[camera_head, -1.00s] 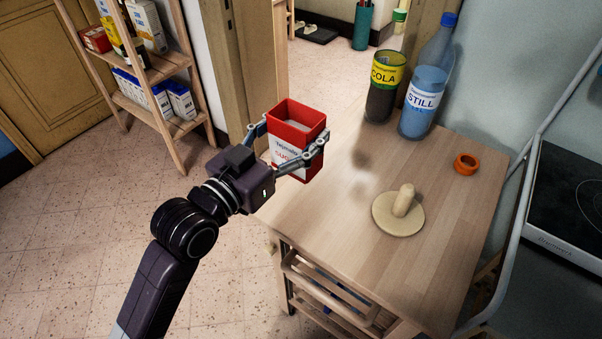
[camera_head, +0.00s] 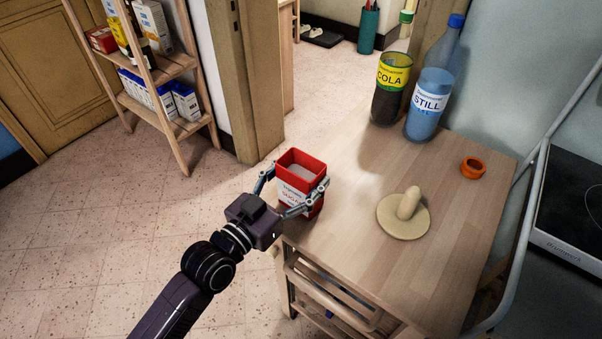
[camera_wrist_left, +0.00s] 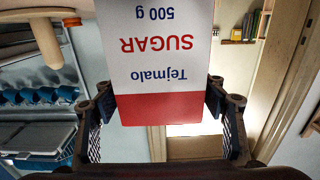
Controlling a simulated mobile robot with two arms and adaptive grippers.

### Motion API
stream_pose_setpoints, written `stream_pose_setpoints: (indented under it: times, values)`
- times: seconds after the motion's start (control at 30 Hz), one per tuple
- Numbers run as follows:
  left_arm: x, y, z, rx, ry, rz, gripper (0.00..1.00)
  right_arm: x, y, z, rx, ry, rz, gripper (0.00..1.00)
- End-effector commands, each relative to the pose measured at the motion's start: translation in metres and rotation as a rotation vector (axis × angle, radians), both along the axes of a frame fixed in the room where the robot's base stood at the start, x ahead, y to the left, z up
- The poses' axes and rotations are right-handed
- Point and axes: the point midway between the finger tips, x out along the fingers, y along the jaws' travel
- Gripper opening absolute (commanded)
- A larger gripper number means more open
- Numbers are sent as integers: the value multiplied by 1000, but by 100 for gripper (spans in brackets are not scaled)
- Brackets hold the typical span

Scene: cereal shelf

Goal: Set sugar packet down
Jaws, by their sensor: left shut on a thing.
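The sugar packet (camera_head: 297,186) is an open-topped red and white box at the near left edge of the wooden table (camera_head: 345,235). My left gripper (camera_head: 296,196) is shut on it, with a finger on each side. The packet stands roughly upright. I cannot tell whether its base touches the tabletop. In the left wrist view the packet (camera_wrist_left: 165,60) appears upside down between the fingers, with its "Tejmalo SUGAR 500 g" label facing the camera. My right gripper is in no view.
A cola bottle (camera_head: 390,90) and a blue water bottle (camera_head: 427,102) stand at the table's back. A wooden disc with a handle (camera_head: 403,218) and an orange ring (camera_head: 473,167) lie to the right. The table's middle is clear. A stocked shelf (camera_head: 160,70) stands at the left.

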Motion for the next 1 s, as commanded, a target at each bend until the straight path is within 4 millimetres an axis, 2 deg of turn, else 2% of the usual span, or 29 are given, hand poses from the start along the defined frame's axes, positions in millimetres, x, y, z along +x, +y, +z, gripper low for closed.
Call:
stream_pose_setpoints:
  times: [0.17,0.2,0.33,0.7,0.87,1.0]
  values:
    - [0,0,-1,-2,-4,0,29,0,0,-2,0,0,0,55]
    - [0,0,-3,0,0,0,68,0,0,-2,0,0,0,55]
    - [0,0,-3,0,0,0,82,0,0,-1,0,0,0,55]
    - [0,0,2,-1,1,0,83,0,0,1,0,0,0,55]
    - [-18,13,-2,2,2,0,83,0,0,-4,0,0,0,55]
    - [-41,30,-4,4,4,-1,83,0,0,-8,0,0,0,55]
